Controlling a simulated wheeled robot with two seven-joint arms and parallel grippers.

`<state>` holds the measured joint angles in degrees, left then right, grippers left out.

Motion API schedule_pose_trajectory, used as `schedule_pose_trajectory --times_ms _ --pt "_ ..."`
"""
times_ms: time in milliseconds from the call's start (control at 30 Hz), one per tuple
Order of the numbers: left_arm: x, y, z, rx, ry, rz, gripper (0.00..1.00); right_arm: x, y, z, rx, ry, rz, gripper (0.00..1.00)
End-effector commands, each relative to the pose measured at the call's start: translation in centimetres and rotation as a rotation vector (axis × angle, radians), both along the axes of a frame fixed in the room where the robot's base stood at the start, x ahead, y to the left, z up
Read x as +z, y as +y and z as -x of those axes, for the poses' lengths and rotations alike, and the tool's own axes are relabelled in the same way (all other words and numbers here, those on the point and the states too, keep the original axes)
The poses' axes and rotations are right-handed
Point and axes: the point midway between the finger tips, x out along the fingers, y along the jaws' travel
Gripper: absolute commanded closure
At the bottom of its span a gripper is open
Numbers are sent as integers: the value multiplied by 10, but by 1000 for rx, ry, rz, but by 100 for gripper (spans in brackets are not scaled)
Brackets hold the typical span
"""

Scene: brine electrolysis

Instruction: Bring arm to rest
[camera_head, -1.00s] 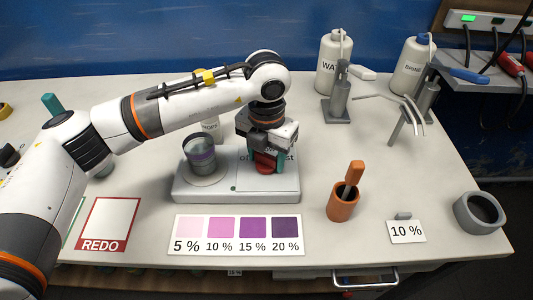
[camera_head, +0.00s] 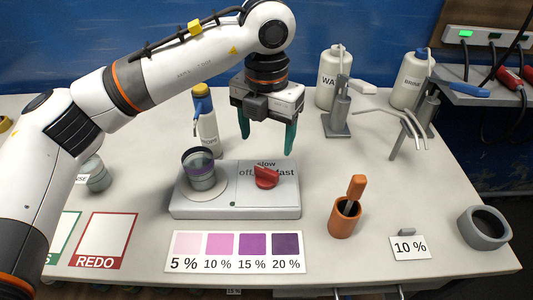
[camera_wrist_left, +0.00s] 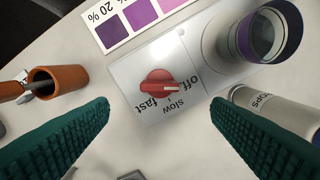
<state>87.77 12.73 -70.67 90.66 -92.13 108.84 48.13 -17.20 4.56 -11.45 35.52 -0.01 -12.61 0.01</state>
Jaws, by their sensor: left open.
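My left gripper (camera_head: 268,138) is open and empty, above and behind the red knob (camera_head: 265,177) on the grey stirrer box (camera_head: 235,205). Its two green fingers point down and do not touch the knob. In the left wrist view the knob (camera_wrist_left: 157,85) shows between the spread fingers. A glass beaker (camera_head: 199,168) with a purple band stands on the round plate at the box's left. My right gripper is not in view.
A drops bottle (camera_head: 208,130) stands behind the beaker, close to my left arm. A colour card (camera_head: 236,252) lies in front of the box. An orange pot (camera_head: 344,217), a 10 % card (camera_head: 410,247) and a grey bowl (camera_head: 484,228) stand right. Two white bottles (camera_head: 334,80) (camera_head: 411,82) stand behind.

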Motion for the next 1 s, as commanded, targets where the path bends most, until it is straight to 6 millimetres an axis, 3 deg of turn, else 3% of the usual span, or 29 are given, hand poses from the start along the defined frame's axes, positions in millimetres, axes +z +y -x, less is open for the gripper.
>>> schedule_pose_trajectory --times_ms 200,667,767,1000 --pt "18 0 0 0 0 0 27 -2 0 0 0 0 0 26" --pt "20 0 0 0 0 0 27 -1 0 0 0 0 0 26" --pt "30 0 0 0 -1 0 27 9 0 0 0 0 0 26" --pt "75 0 0 0 0 0 27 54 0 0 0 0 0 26"
